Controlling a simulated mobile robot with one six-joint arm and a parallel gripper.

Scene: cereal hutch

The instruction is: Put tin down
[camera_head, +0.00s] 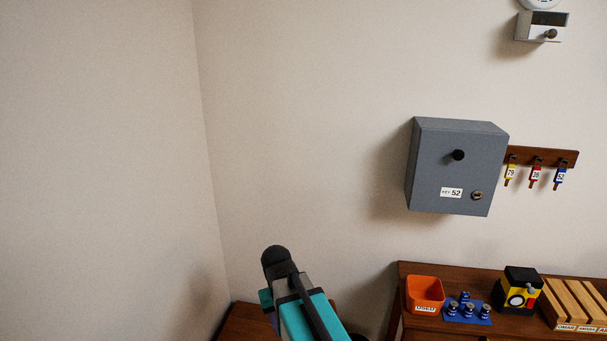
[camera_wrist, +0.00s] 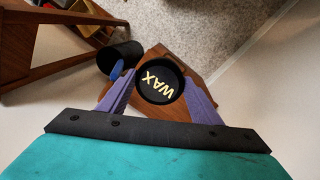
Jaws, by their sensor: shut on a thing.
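In the wrist view, a round black tin (camera_wrist: 170,70) with WAX in pale letters on its lid sits between the two purple fingers of my gripper (camera_wrist: 160,88). The gripper is shut on the tin, one finger on each side. Below the tin is a brown wooden top (camera_wrist: 152,56). I cannot tell whether the tin touches it.
A black cylindrical container (camera_wrist: 122,58) is just left of the tin in the wrist view, with a blue thing beside it. A grey key box (camera_head: 455,165) hangs on the wall. A wooden bench at right holds an orange bin (camera_head: 425,293) and blue tray (camera_head: 467,314).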

